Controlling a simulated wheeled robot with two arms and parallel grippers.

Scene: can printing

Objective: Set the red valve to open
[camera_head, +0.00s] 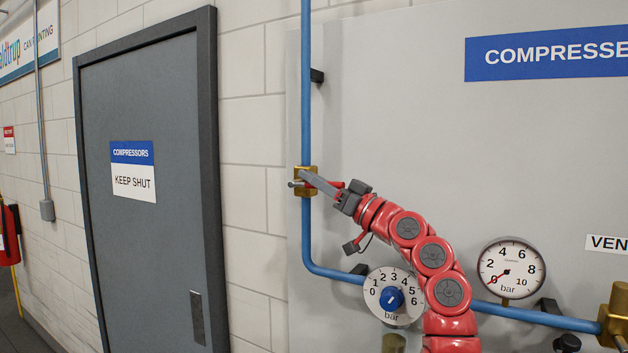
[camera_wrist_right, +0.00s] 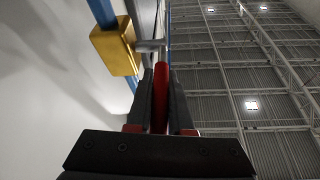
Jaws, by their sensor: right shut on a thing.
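The red valve's brass body (camera_head: 308,191) sits on the vertical blue pipe, left of the middle in the head view. It also shows at upper left in the wrist view (camera_wrist_right: 113,52). Its red lever (camera_head: 338,184) sticks out to the right, roughly across the pipe, mostly hidden by my gripper. In the wrist view the red lever (camera_wrist_right: 161,95) lies between the two dark fingers, pointing toward the camera. My right gripper (camera_head: 312,179) is shut on the lever, with its fingers reaching toward the brass body. My left gripper is in neither view.
A regulator dial with a blue knob (camera_head: 391,299) and a pressure gauge (camera_head: 511,268), needle near 0, sit by the lower blue pipe (camera_head: 540,317). A brass fitting (camera_head: 617,311) is at lower right. A grey door (camera_head: 150,240) stands left.

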